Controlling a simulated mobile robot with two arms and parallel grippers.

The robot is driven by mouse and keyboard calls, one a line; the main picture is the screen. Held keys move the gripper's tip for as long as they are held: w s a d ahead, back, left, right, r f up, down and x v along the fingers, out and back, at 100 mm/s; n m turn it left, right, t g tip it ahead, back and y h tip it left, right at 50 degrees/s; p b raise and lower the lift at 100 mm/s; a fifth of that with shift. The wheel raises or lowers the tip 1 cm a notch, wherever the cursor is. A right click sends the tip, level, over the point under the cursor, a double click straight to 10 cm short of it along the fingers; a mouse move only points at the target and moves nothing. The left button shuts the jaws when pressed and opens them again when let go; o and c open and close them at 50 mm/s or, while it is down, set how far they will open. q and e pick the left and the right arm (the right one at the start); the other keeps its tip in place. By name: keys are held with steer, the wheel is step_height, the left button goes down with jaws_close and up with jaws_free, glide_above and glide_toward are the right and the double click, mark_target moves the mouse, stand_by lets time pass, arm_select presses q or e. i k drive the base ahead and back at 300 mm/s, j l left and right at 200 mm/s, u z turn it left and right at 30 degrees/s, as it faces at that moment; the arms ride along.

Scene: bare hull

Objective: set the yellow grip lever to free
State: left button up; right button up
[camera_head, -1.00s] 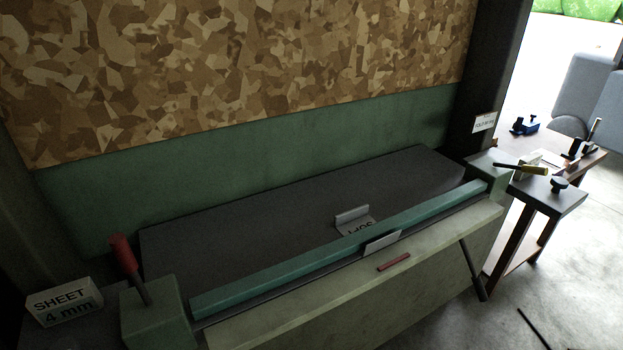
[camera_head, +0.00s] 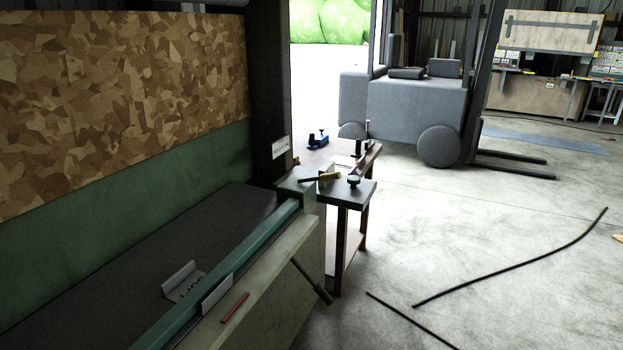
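The yellow grip lever (camera_head: 328,176) is at the right end of the green folding machine, by the end block (camera_head: 296,187). It lies nearly level, with a dark rod running left from its yellow grip. A small white label plate (camera_head: 279,147) is on the dark post above it; its text is too small to read. Neither of my grippers is in view.
The teal clamp bar (camera_head: 250,240) runs along the machine. A small table (camera_head: 352,193) with a black knob stands beyond its end. A grey forklift (camera_head: 410,110) is behind. Black cables (camera_head: 510,265) lie on the otherwise open floor at right.

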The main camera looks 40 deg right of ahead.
mark_target(334, 175)
steer(key=i+l, duration=0.15)
steer(key=l, duration=0.2)
steer(key=i+l, duration=0.2)
steer(key=i+l+u, duration=0.1)
steer(key=l, duration=0.35)
